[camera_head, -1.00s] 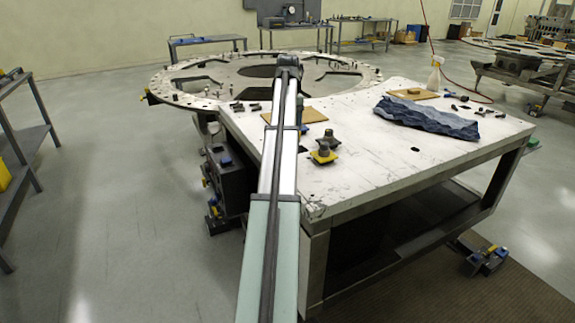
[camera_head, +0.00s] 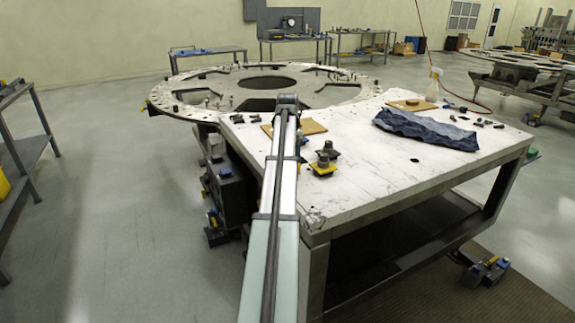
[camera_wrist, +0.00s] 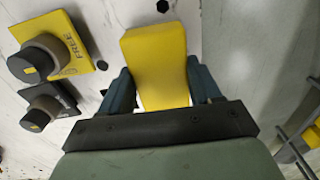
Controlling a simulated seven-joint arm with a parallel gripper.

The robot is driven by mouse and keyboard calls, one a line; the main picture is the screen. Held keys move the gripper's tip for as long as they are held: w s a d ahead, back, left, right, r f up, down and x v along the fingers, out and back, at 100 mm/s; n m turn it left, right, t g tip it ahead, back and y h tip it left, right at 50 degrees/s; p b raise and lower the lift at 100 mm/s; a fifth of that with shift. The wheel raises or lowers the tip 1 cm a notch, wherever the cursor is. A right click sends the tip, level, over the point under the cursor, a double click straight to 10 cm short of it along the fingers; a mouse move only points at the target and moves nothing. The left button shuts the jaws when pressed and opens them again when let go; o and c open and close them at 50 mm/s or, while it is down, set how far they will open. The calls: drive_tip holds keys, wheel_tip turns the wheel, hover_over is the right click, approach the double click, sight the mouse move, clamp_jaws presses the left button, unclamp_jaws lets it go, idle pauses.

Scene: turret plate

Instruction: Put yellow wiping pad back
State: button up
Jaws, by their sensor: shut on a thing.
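My gripper (camera_wrist: 158,92) is shut on the yellow wiping pad (camera_wrist: 155,60) in the wrist view, with one dark blue finger on each side of it. The pad's far end points away from the wrist. Below it lies the white worktable top (camera_wrist: 110,18), near the table's edge; I cannot tell the exact height above it. In the head view my own arm hides the gripper and the pad, and the worktable (camera_head: 380,180) stands at the right of the arm.
On the table, left in the wrist view, are a yellow FREE plate with a dark knob (camera_wrist: 72,45) and a smaller dark knob (camera_wrist: 48,103). A crumpled blue cloth (camera_head: 425,128), wooden boards (camera_head: 312,127) and a spray bottle (camera_head: 433,85) lie or stand farther off. The round turret plate (camera_head: 205,80) is behind.

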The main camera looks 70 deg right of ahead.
drive_tip(key=shift+f, duration=1)
drive_tip(key=shift+f, duration=0.2)
drive_tip(key=o, duration=1.2)
drive_tip(key=shift+r, duration=0.15)
wheel_tip(320, 180, up, 12)
drive_tip(key=shift+r, duration=0.1)
drive_tip(key=shift+o, duration=0.2)
